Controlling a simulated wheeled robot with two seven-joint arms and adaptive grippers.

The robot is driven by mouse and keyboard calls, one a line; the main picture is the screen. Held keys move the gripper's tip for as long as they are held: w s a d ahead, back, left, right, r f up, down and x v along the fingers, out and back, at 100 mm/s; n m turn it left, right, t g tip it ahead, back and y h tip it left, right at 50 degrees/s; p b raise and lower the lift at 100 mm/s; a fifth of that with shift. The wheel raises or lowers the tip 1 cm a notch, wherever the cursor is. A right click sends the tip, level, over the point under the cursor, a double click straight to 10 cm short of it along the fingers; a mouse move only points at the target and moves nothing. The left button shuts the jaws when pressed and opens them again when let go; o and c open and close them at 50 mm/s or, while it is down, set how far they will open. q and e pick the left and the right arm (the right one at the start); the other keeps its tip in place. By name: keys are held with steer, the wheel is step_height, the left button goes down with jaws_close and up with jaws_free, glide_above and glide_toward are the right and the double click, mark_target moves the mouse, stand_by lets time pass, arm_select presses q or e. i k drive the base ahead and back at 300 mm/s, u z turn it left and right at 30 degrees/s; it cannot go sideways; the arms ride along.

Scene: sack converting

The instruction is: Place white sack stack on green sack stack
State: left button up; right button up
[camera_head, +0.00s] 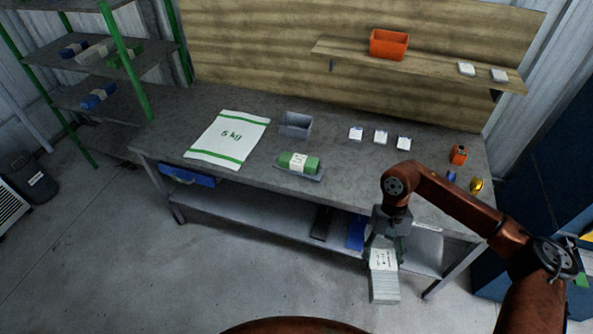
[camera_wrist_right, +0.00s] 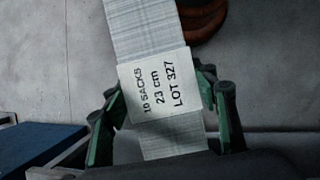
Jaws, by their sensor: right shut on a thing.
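The white sack stack (camera_head: 384,289) has a paper band and hangs in front of the workbench's front edge, held by my right gripper (camera_head: 386,249). In the right wrist view the white sack stack (camera_wrist_right: 150,32) shows its band with "10 SACKS 23 cm LOT 327", and the green fingers of my right gripper (camera_wrist_right: 165,115) lie on both sides of it. The green sack stack (camera_head: 312,165), with a white band, lies on a grey tray on the bench, up and left of my right gripper. My left gripper is not in view.
The workbench (camera_head: 345,180) also holds a flat 5 kg sack (camera_head: 228,138), a grey bin (camera_head: 295,124), several small white cards and an orange item (camera_head: 458,155). An orange box (camera_head: 388,44) stands on the wall shelf. The bench's lower shelf is behind the held stack.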

mark_target(299, 158)
steer(key=u, duration=0.55)
steer(key=i, duration=0.55)
steer(key=u, duration=0.7)
steer(key=i, duration=1.3)
steer(key=z, duration=0.9)
steer(key=i, duration=0.35)
steer(key=z, duration=0.35)
